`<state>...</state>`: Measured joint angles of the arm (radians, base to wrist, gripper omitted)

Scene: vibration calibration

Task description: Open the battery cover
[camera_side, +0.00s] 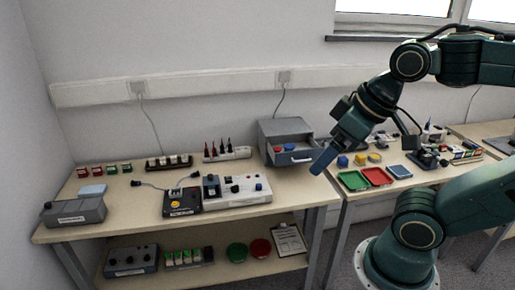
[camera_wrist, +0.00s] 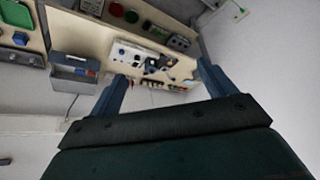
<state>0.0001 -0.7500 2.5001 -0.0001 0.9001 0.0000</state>
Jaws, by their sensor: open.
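My gripper (camera_side: 323,160) hangs in the air in front of the grey drawer box, well away from the devices on the left bench. Its two blue fingers are apart and empty in the wrist view (camera_wrist: 161,70). A black device with a yellow round button (camera_side: 178,203) sits mid-bench, touching or very near a white panel (camera_side: 236,190) with knobs. A grey box with a label (camera_side: 74,212) stands at the left front corner. I cannot tell which part is the battery cover; none is clearly marked. The white panel also shows in the wrist view (camera_wrist: 130,53).
A grey drawer box (camera_side: 285,130) stands open at the left bench's right end, holding red and blue pieces. Racks of small parts line the back. Green (camera_side: 354,181) and red (camera_side: 376,176) trays lie on the right bench. The left bench front (camera_side: 120,222) has free room.

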